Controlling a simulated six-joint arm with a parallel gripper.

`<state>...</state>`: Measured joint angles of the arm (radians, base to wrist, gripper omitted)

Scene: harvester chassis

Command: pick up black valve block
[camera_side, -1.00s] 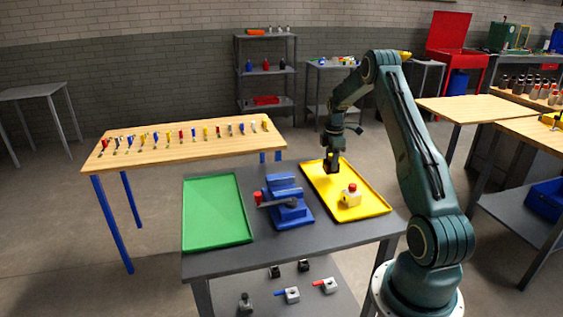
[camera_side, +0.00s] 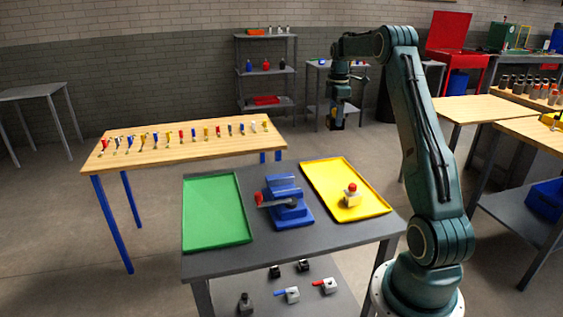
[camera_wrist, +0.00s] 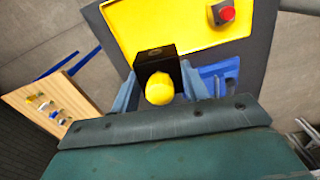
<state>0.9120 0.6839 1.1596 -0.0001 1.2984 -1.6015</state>
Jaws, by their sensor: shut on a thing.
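The black valve block (camera_wrist: 156,60) with a yellow round knob (camera_wrist: 160,88) is between my gripper's fingers in the wrist view. My gripper (camera_side: 336,122) is shut on it and holds it in the air, well above and behind the table in the side view. There the block is small and dark at the gripper's tip, hard to make out. The yellow tray (camera_side: 325,177) lies on the grey table below.
A blue vise (camera_side: 287,207) with a red-ended handle sits mid-table. An empty green tray (camera_side: 215,210) lies on the left. Several valve parts rest on the shelf below. A wooden table (camera_side: 185,150) with a row of small tools stands behind.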

